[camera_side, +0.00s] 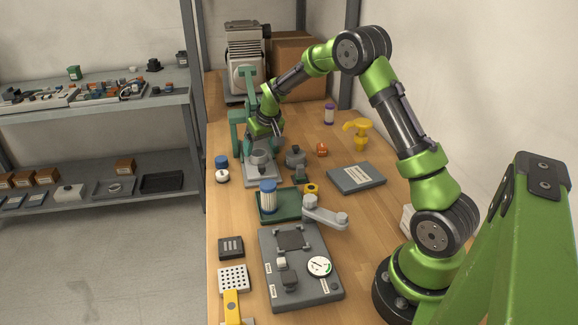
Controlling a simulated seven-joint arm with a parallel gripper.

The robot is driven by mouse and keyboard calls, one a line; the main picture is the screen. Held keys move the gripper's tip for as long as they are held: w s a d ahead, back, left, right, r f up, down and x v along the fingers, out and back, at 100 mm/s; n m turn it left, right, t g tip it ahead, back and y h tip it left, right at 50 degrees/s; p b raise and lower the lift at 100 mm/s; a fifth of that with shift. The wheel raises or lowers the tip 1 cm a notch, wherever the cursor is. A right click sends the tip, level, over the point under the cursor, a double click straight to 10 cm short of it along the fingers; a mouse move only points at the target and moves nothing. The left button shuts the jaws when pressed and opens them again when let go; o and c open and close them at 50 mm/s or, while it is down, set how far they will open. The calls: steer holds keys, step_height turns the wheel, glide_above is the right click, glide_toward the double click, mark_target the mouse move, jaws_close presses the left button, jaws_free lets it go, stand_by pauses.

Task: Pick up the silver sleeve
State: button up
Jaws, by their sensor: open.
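My gripper (277,130) is open and points downward in front of the green press (247,110) at the back of the bench. A short grey metallic cylinder (259,158) stands on the press's grey base, just below and slightly left of my gripper; it looks like the silver sleeve, but it is too small to be sure. My gripper appears apart from it, and nothing shows between the fingers. A smaller silver piece (281,263) sits on the dark grey fixture plate nearer the front.
A dark grey part (295,158) and an orange block (321,149) stand right of the press. A blue-capped jar (222,168) is on its left. A green tray (290,206), a grey case (356,178) and a yellow trigger bottle (358,133) occupy the bench.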

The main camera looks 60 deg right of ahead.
mark_target(259, 150)
steer(key=x, duration=0.4)
steer(key=shift+w+d+r, duration=0.1)
steer(key=shift+w+d, duration=0.05)
steer(key=shift+d, duration=0.05)
steer(key=c, duration=1.2)
steer(key=shift+o, duration=0.2)
steer(key=shift+r, duration=0.2)
